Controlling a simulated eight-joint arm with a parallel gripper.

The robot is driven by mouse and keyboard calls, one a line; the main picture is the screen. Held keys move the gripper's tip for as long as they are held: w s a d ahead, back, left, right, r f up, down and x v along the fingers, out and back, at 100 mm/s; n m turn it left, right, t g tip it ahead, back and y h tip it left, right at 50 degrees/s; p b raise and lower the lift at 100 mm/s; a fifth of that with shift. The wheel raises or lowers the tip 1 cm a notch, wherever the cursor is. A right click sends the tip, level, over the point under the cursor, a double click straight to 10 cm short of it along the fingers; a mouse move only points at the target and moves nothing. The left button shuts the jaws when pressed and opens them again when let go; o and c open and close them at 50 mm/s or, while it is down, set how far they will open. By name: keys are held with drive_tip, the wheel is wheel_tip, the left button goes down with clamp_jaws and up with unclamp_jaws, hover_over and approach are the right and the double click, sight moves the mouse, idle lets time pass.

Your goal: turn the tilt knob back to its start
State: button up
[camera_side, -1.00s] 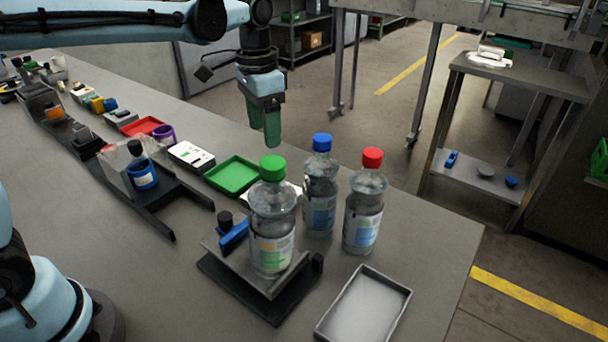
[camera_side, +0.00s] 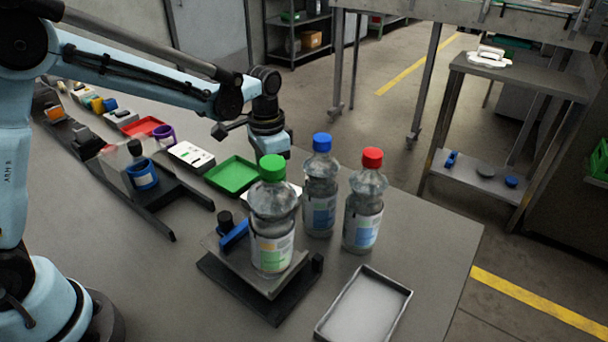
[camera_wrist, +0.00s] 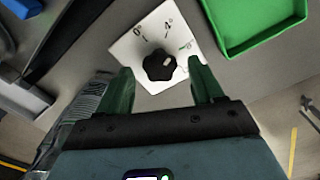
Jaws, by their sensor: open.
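The tilt knob (camera_wrist: 159,67) is black and lobed, on a white dial plate (camera_wrist: 130,51) with printed marks, including a 0 at upper left. A pale spot on the knob lies toward its upper right, away from the 0. My gripper (camera_wrist: 160,72) has its two green fingers apart, one on either side of the knob; I cannot tell whether they touch it. In the side view, my gripper (camera_side: 268,143) is low behind the green-capped bottle (camera_side: 272,215), which hides the fingers and the knob. Only part of the white plate (camera_side: 292,190) shows there.
The green-capped bottle stands on a dark tilting stand (camera_side: 232,287). A blue-capped bottle (camera_side: 320,185) and a red-capped bottle (camera_side: 364,210) stand close to its right. A green tray (camera_side: 232,176) lies beside the dial plate. A pale tray (camera_side: 365,308) sits at the front.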

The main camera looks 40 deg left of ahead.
drive_tip(key=shift+f, duration=0.45)
drive_tip(key=c, duration=1)
drive_tip(key=shift+c, duration=0.2)
drive_tip(key=shift+n, duration=0.4)
drive_tip(key=n, duration=0.6)
drive_tip(key=shift+n, duration=0.3)
drive_tip(key=n, duration=0.6)
drive_tip(key=shift+n, duration=0.4)
